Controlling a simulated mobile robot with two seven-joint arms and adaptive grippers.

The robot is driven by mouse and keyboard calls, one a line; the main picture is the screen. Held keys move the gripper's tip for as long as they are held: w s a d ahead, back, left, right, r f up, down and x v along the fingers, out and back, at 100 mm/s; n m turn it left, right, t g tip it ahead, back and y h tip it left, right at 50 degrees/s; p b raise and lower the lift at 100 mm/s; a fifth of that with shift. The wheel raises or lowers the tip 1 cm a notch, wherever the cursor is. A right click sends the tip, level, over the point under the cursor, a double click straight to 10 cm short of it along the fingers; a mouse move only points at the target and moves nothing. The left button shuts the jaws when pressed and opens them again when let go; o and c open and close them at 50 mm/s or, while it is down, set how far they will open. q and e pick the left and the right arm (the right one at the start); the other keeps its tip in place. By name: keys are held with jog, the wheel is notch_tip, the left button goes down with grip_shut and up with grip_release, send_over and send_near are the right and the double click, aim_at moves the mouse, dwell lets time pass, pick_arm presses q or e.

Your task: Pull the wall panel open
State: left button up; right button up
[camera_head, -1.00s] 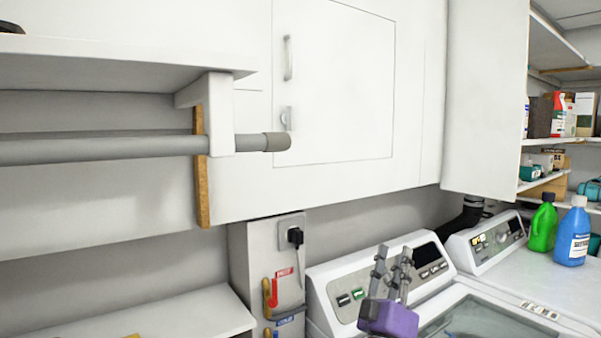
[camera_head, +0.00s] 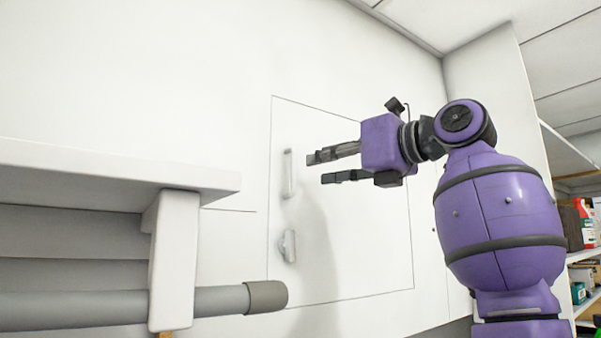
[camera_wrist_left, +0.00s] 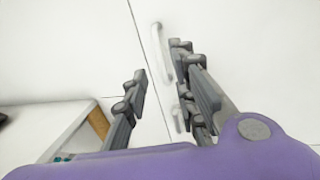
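The white wall panel (camera_head: 345,215) is a thin-outlined rectangle in the white wall front and looks closed. A pale vertical bar handle (camera_head: 288,173) is on its left side, with a small latch (camera_head: 287,246) below. My left gripper (camera_head: 317,168) is open and empty, its fingers pointing left toward the handle with a small gap. In the left wrist view, the handle (camera_wrist_left: 162,52) lies beyond the fingertips, beside the right finger, with the panel seam (camera_wrist_left: 147,62) to its left. My right gripper is not in view.
A white shelf (camera_head: 110,187) with a bracket (camera_head: 174,260) and a grey rod (camera_head: 220,299) juts out at the lower left, near the panel's lower left corner. Stocked shelves (camera_head: 583,255) stand at the right edge. The wall above the panel is clear.

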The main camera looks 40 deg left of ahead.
aim_at(294, 166)
pick_arm(q)
jog(key=a, duration=0.2)
jog(key=a+p, duration=0.1)
jog(key=a, duration=0.3)
jog(key=shift+a+r, duration=0.25)
jog(key=shift+r, duration=0.1)
jog(key=shift+w+a, duration=0.1)
jog(key=shift+a, duration=0.35)
jog(key=shift+w+f, duration=0.1)
grip_shut()
